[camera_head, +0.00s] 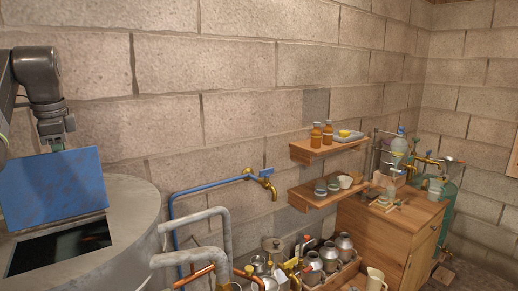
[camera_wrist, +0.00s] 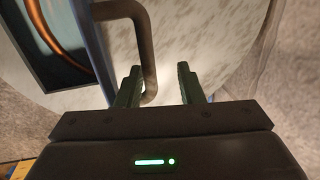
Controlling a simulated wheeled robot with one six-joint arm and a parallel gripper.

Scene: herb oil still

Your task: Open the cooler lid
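The cooler (camera_head: 125,215) is a large round grey vessel at the left of the head view, with a square dark opening (camera_head: 60,248) in its top. Its blue lid (camera_head: 52,188) stands raised, near upright, at that opening. In the wrist view the lid shows edge-on as a blue strip (camera_wrist: 93,42), beside the opening with a copper coil (camera_wrist: 55,35) inside. A brownish bent bar handle (camera_wrist: 147,45) runs from the lid. My gripper (camera_wrist: 158,78) has its fingers apart, with the handle's end between them, nearer the left finger. In the head view the lid's top hides the fingertips.
Grey pipes (camera_head: 190,222) and a blue pipe with a brass tap (camera_head: 262,182) stand right of the cooler. Farther right are wooden shelves (camera_head: 325,148), a wooden cabinet (camera_head: 395,235) and several metal cans (camera_head: 345,250). A block wall closes off the back.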

